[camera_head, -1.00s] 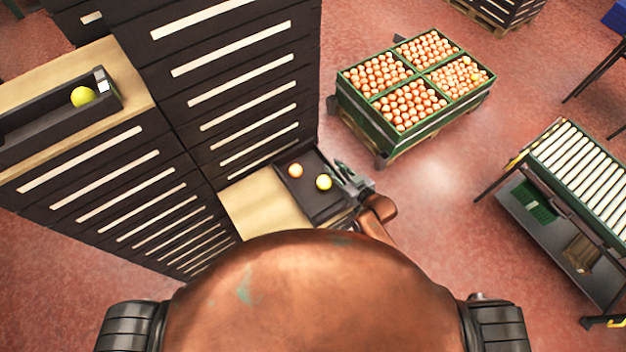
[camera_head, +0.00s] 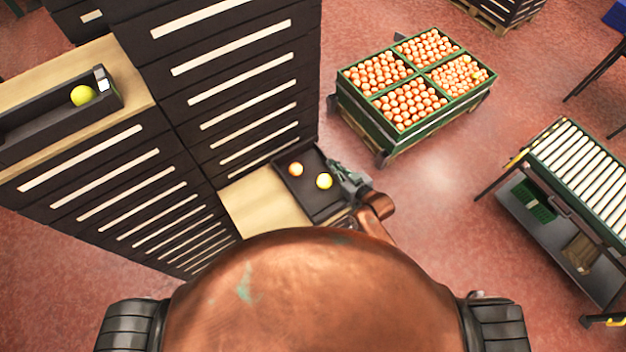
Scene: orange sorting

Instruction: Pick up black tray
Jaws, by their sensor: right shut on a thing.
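The black tray (camera_head: 308,199) lies at the right end of the light wooden top, beside the tall dark stack. My copper-coloured right arm hides part of the tray's near right side. My left gripper is not in view. Another black tray (camera_head: 45,122) with a yellow fruit (camera_head: 84,95) sits on the wooden top at the upper left.
Tall dark stacked crates (camera_head: 235,85) stand directly left of the tray. A green crate (camera_head: 358,119) full of orange fruit stands at the upper middle. A roller conveyor (camera_head: 585,165) is at the right. Red floor is free between them.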

